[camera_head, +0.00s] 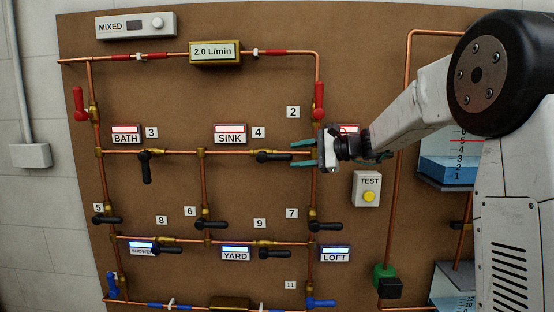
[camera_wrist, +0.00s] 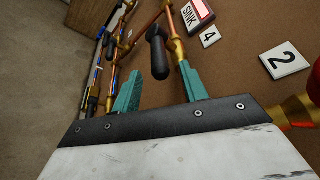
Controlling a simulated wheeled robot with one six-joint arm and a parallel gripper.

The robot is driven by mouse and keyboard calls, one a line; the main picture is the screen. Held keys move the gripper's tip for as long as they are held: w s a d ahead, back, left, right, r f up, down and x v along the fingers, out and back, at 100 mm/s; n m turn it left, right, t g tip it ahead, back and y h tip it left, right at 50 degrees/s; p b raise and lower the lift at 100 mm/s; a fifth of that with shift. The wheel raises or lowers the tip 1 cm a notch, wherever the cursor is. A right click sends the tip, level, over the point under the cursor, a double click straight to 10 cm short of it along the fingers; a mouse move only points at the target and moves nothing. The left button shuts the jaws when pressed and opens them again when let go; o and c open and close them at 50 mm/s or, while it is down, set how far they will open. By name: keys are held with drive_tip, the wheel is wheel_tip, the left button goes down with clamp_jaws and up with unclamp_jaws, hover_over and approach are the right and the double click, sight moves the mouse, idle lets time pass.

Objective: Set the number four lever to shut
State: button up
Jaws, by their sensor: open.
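The number 4 plate (camera_head: 258,132) is beside the SINK sign, and the plate also shows in the wrist view (camera_wrist: 210,37). Just below it in the head view is a black lever (camera_head: 275,156) on a brass valve, its handle lying along the horizontal pipe and pointing right. The lever also shows in the wrist view (camera_wrist: 157,54). My gripper (camera_head: 300,153) is open at the handle's right end, one teal finger above and one below. In the wrist view its fingertips (camera_wrist: 160,70) appear on either side of the handle's tip. I cannot tell whether they touch it.
The number 2 red lever (camera_head: 319,103) stands upright just above my gripper. The number 3 black lever (camera_head: 146,168) hangs down to the left. Copper pipes cross the brown board (camera_head: 350,30). A TEST box with a yellow button (camera_head: 369,196) is below right of my gripper.

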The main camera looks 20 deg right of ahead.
sight(277, 158)
drive_tip(key=x, duration=0.7)
drive_tip(key=shift+w+a, duration=0.1)
drive_tip(key=shift+a, duration=0.05)
drive_tip(key=shift+c, duration=0.3)
clamp_jaws()
